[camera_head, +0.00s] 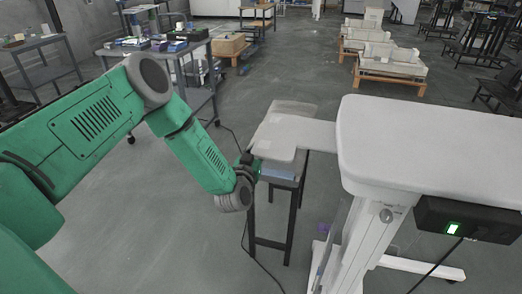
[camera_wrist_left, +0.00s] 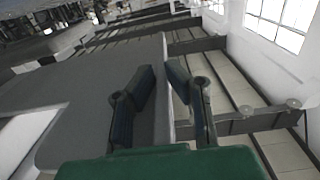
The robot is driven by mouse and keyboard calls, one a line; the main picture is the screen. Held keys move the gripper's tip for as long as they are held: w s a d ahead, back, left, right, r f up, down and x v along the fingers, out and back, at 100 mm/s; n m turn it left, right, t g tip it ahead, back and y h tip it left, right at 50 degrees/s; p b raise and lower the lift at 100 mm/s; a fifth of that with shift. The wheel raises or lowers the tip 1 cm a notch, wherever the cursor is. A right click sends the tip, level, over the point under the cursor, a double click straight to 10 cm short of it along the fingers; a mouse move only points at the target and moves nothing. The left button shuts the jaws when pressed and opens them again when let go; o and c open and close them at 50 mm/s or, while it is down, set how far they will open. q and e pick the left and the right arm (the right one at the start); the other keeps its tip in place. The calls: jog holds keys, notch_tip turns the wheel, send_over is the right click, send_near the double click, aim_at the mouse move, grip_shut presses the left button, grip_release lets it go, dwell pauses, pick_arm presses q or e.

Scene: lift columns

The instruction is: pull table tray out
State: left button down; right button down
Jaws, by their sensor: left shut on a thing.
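The white table (camera_head: 430,150) stands at the right in the head view. A flat, pale table tray (camera_head: 295,132) sticks out from its left end. My left gripper (camera_head: 254,166) is at the tray's near left corner. In the left wrist view its two dark fingers (camera_wrist_left: 160,100) lie on either side of the tray's edge, and the tray's grey top (camera_wrist_left: 95,95) fills the left. The gripper is shut on the tray edge; the fingertips are small and partly hidden in the head view. My right gripper is not in view.
A dark-legged stand (camera_head: 292,225) is below the tray. A black control box (camera_head: 468,219) with a green light is under the table. A cluttered grey workbench (camera_head: 200,42) is behind my arm. Open floor (camera_head: 165,245) lies at the lower left, with a cable on it.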

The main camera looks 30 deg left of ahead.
pick_arm(q)
jog(key=shift+s+f, duration=0.1)
jog(key=c, duration=1.6)
grip_release()
jog(key=shift+c, duration=0.2)
jog(key=shift+o, duration=0.2)
jog(key=shift+d+r, duration=0.1)
jog(key=shift+r, duration=0.1)
jog(key=v, duration=1.2)
